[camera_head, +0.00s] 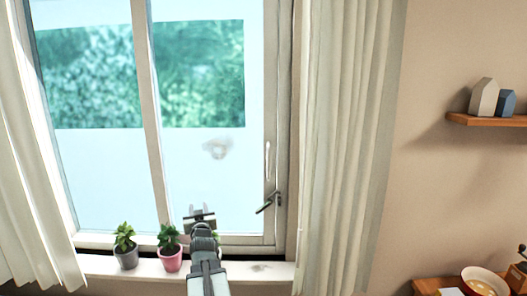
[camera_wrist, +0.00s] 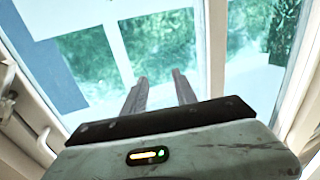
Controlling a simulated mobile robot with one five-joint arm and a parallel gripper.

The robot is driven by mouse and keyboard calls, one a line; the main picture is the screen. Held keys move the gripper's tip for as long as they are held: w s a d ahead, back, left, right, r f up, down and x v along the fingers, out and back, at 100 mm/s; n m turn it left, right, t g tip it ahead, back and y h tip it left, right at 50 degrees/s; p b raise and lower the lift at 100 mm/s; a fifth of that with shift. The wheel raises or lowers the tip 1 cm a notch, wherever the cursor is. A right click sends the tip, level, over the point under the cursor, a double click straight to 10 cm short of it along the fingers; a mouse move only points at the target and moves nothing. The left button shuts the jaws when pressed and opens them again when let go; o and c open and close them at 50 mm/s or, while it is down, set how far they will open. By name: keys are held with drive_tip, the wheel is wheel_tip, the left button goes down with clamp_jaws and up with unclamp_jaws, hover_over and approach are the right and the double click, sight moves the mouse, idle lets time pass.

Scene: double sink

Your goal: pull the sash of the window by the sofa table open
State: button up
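The window sash (camera_head: 270,90) is the right-hand framed pane; it looks shut in its frame. A slim white upright handle (camera_head: 267,160) sits on its right stile, with a dark lever (camera_head: 269,203) just below. My gripper (camera_head: 199,212) is in front of the lower part of the pane, left of the handle and apart from it. In the wrist view the two fingers (camera_wrist: 160,92) are spread with nothing between them, pointing at the glass. A curved white handle (camera_wrist: 45,140) shows at the left there, clear of the fingers.
Curtains hang left (camera_head: 35,170) and right (camera_head: 345,150). A wooden table (camera_head: 430,286) with a bowl (camera_head: 484,284) is at lower right.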

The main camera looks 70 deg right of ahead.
drive_tip(key=s+d+r+m+g+h, duration=0.2)
drive_tip(key=s+d+r+h, duration=0.3)
drive_tip(key=s, duration=0.5)
drive_tip(key=m+g+h+p, duration=0.2)
drive_tip(key=m+g+h, duration=0.1)
drive_tip(key=m+g, duration=0.15)
approach(268, 164)
drive_tip(key=s+x, duration=0.1)
drive_tip(key=x, duration=0.2)
drive_tip(key=shift+n+g, duration=0.25)
drive_tip(key=shift+n, duration=0.1)
drive_tip(key=p+x, duration=0.1)
drive_tip(key=x, duration=0.1)
drive_tip(key=p+x, duration=0.1)
drive_tip(key=x, duration=0.2)
drive_tip(key=w+p+x, duration=0.1)
drive_tip(key=x, duration=0.2)
drive_tip(key=shift+a, duration=0.1)
clamp_jaws()
